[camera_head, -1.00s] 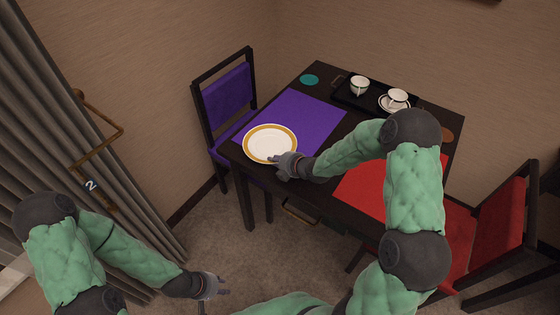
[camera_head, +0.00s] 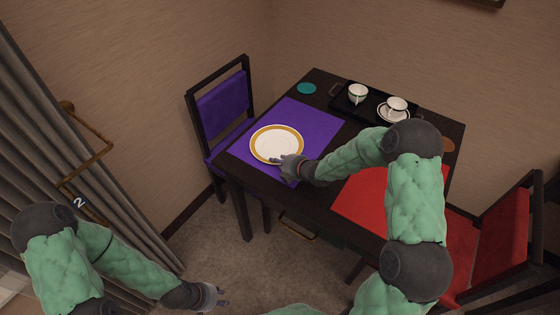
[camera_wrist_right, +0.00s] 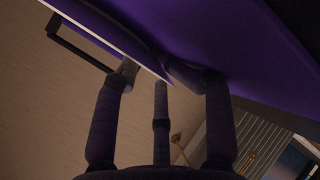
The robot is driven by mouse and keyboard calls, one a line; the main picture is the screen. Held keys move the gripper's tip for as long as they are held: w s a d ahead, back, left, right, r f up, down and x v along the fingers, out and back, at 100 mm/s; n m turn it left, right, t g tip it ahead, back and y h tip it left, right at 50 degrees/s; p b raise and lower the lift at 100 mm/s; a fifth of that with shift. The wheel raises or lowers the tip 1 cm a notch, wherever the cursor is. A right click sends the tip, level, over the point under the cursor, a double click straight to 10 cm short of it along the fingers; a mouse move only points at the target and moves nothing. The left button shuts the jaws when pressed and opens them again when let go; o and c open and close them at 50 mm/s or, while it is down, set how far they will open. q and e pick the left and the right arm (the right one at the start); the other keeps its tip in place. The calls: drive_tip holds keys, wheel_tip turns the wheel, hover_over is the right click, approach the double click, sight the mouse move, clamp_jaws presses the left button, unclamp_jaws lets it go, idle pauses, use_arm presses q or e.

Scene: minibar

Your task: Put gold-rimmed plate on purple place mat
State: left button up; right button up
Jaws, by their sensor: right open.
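The gold-rimmed plate (camera_head: 276,144) is white with a broad gold band. It lies over the front part of the purple place mat (camera_head: 311,118), with mat showing around most of it. My right gripper (camera_head: 283,162) is at the plate's near right rim, with its fingers open. In the right wrist view, the open fingers (camera_wrist_right: 160,75) reach up beside a thin pale edge and a purple surface. Whether they touch the plate is unclear. My left gripper (camera_head: 220,295) is open and empty, low over the floor, away from the table.
A black tray (camera_head: 349,113) with two cups (camera_head: 357,93) (camera_head: 396,105) stands at the back. A teal coaster (camera_head: 306,88) is beside the mat's far end. A red mat (camera_head: 365,200) lies nearer my right arm. Purple (camera_head: 222,100) and red (camera_head: 500,235) chairs flank the dark table.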

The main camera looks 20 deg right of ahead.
drive_tip(key=shift+s+a+f, duration=0.1)
drive_tip(key=shift+s+f, duration=0.15)
drive_tip(key=shift+f, duration=0.1)
drive_tip(key=shift+w+r+v, duration=0.1)
drive_tip(key=shift+r+v, duration=0.05)
drive_tip(key=shift+v, duration=1.1)
drive_tip(key=shift+w+r+v, duration=0.1)
drive_tip(key=shift+r+v, duration=0.05)
drive_tip(key=shift+v, duration=1.1)
drive_tip(key=shift+w+r+v, duration=0.1)
drive_tip(key=shift+r+v, duration=0.05)
drive_tip(key=shift+v, duration=1.15)
drive_tip(key=shift+w, duration=0.1)
